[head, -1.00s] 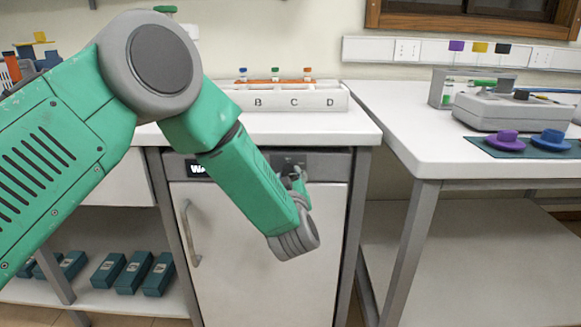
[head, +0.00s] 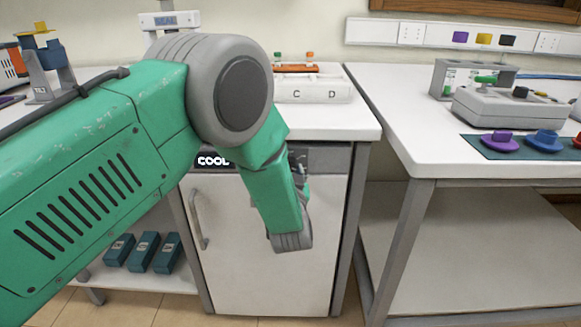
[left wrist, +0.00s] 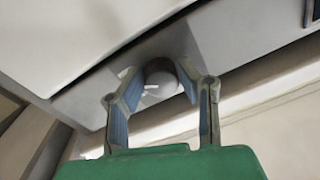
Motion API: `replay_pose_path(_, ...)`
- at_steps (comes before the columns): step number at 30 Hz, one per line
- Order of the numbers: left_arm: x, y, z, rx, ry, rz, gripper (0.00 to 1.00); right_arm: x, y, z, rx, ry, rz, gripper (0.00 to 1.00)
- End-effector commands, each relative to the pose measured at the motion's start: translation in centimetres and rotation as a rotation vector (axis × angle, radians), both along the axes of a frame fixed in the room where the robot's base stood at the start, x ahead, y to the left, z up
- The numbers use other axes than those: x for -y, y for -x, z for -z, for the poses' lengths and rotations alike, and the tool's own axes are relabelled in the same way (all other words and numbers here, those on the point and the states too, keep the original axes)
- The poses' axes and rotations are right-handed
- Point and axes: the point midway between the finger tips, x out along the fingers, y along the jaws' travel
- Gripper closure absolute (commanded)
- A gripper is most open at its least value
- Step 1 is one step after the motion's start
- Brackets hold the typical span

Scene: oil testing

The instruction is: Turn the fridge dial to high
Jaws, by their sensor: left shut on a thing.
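The small fridge (head: 240,275) has a white door and a dark panel along its top. The lit display (head: 213,161) on that panel reads "COOL", partly covered by my arm. My left gripper (head: 302,170) is at the panel, right of the display, mostly hidden behind my green forearm. In the left wrist view, the dial (left wrist: 160,70) is a round grey knob on the panel, with white marks beside it. The left gripper's fingers (left wrist: 159,82) are shut on the dial, one on each side. My right gripper is not in view.
A white rack (head: 315,90) lettered C and D stands on the counter above the fridge. A side table (head: 420,140) at right holds a grey device (head: 510,108) and coloured knobs. Dark boxes (head: 143,252) sit on the lower left shelf.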

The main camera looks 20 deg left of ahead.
Motion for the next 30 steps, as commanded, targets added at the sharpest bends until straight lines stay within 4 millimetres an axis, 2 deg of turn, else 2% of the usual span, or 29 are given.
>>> replay_pose_path(1, 0.06, -0.38, -0.92, 0.017, -0.012, 0.002, 1.00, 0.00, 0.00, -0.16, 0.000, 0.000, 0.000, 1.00)
replay_pose_path(17, 0.07, -0.39, -0.84, 0.012, -0.031, 0.002, 1.00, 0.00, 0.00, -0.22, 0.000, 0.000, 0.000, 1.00)
replay_pose_path(18, 0.07, -0.38, -0.83, 0.011, -0.031, 0.003, 0.57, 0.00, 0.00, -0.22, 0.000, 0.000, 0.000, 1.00)
replay_pose_path(19, 0.07, -0.36, -0.78, 0.010, -0.032, 0.003, 0.51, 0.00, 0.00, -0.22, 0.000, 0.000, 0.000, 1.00)
replay_pose_path(30, 0.23, 0.24, -0.22, -0.002, -0.029, 0.002, 0.51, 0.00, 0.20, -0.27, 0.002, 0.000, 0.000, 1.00)
